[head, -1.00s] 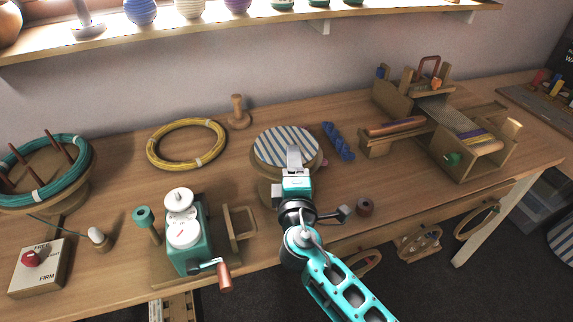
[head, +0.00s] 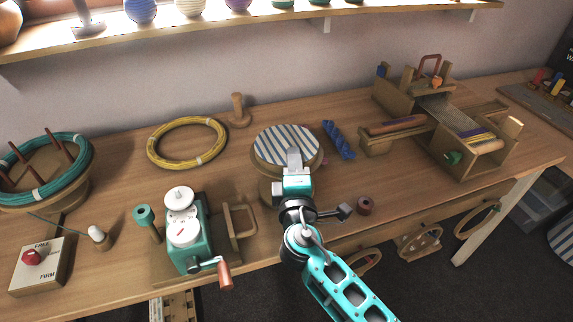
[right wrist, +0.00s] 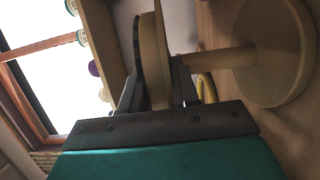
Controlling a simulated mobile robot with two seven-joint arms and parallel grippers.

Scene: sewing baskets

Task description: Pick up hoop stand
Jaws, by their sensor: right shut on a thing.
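The hoop stand has a round hoop with blue and white striped cloth (head: 287,143) on top, in the middle of the bench in the head view. My right gripper (head: 294,158) is at the hoop's near edge, shut on the hoop rim. In the right wrist view the hoop (right wrist: 156,60) shows edge-on between the fingers. The stand's post (right wrist: 222,57) and round wooden base (right wrist: 262,52) show to its right. In the head view my gripper and the hoop hide much of the post and base. I cannot tell whether the base touches the bench. My left gripper is not in view.
A blue twisted skein (head: 338,140) lies close right of the hoop. A green winder with a crank (head: 187,235) and a wooden frame (head: 239,220) stand to the left. A small brown spool (head: 364,206) sits at front right.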

